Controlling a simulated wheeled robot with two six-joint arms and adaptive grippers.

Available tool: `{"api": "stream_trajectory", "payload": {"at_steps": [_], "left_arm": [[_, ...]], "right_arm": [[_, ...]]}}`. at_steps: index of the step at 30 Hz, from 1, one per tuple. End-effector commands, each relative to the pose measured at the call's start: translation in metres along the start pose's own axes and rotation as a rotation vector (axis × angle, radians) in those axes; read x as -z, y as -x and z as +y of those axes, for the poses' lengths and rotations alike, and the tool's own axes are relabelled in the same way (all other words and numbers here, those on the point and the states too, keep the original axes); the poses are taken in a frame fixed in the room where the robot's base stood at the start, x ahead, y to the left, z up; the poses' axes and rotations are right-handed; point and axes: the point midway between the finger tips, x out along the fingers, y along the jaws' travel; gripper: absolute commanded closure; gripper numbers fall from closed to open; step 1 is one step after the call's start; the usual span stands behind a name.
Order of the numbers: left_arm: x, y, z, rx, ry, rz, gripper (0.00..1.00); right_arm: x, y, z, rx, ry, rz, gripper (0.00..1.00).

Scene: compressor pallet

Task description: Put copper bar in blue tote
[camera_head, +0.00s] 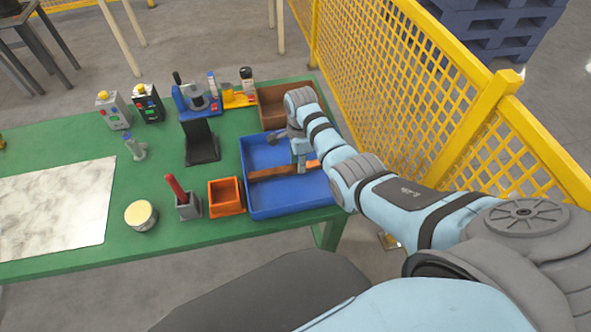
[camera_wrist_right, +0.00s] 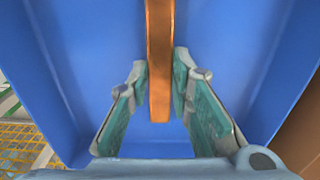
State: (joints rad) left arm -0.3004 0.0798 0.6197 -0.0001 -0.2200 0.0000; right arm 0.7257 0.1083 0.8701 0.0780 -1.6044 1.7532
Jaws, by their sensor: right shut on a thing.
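The copper bar (camera_head: 268,172) lies across the inside of the blue tote (camera_head: 282,196), low between its walls, at the right end of the green table. In the right wrist view, the bar (camera_wrist_right: 159,50) runs between the two fingers, with the blue tote floor (camera_wrist_right: 100,55) behind it. My right gripper (camera_head: 300,164) points down into the tote and is shut on the bar near its right part. The fingers (camera_wrist_right: 160,88) flank the bar closely. Whether the bar touches the floor is hard to tell. My left gripper is not in view.
A brown bin (camera_head: 272,105) stands behind the tote. An orange bin (camera_head: 226,196) and a grey holder with a red-handled tool (camera_head: 187,205) stand left of it. A black stand (camera_head: 200,145) is nearby. A yellow mesh fence (camera_head: 400,85) runs along the right.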

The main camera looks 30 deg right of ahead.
Motion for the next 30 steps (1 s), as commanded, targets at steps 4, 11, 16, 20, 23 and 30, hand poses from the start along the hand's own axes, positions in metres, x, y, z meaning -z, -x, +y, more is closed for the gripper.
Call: {"api": "stream_trajectory", "payload": {"at_steps": [4,11,16,20,23,30], "left_arm": [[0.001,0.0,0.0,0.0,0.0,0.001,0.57],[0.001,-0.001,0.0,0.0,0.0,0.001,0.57],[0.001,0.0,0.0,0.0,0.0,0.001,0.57],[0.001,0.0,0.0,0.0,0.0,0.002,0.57],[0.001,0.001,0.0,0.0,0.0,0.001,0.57],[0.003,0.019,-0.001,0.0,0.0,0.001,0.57]], "right_arm": [[0.0,0.001,-0.001,0.002,-0.001,-0.001,1.0],[0.001,-0.002,-0.001,0.002,-0.001,0.0,0.77],[0.001,-0.001,-0.001,0.002,-0.001,0.0,0.6],[0.001,-0.001,-0.001,0.002,-0.001,0.0,0.6],[0.001,0.0,-0.001,0.002,-0.001,0.0,0.6],[0.001,0.045,-0.002,0.006,-0.001,-0.001,0.6]]}}
